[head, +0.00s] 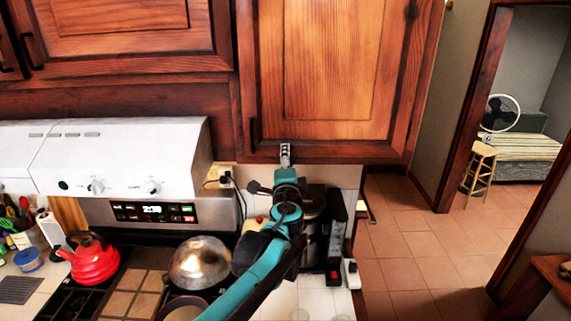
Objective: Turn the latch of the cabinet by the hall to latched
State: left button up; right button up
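The wooden cabinet (340,60) nearest the hall hangs at upper centre, its door looking closed. A dark vertical pull (255,132) is at the door's lower left. My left arm, teal and black, rises from the bottom of the view to the cabinet's lower edge. My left gripper (285,154) shows as a small grey tip overlapping that edge, right of the pull. I cannot tell whether it touches the door. I cannot make out the latch or its position; it may be hidden or too small. The finger opening is not clear. My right gripper is not in view.
Below are a white range hood (125,157), a red kettle (93,260), a metal dome lid (200,262) and dark appliances (335,225) behind my arm. The tiled hall floor (420,260) is open at right. A stool (480,168) stands in the far room.

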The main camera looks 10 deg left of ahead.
pick_arm(q)
jog(key=shift+d+m, duration=0.15)
jog(key=shift+m, duration=0.55)
jog(key=o, duration=1.2)
jog(key=shift+c, duration=0.2)
jog(key=s+d, duration=0.1)
jog(key=s, duration=1.1)
jog(key=shift+d, duration=0.4)
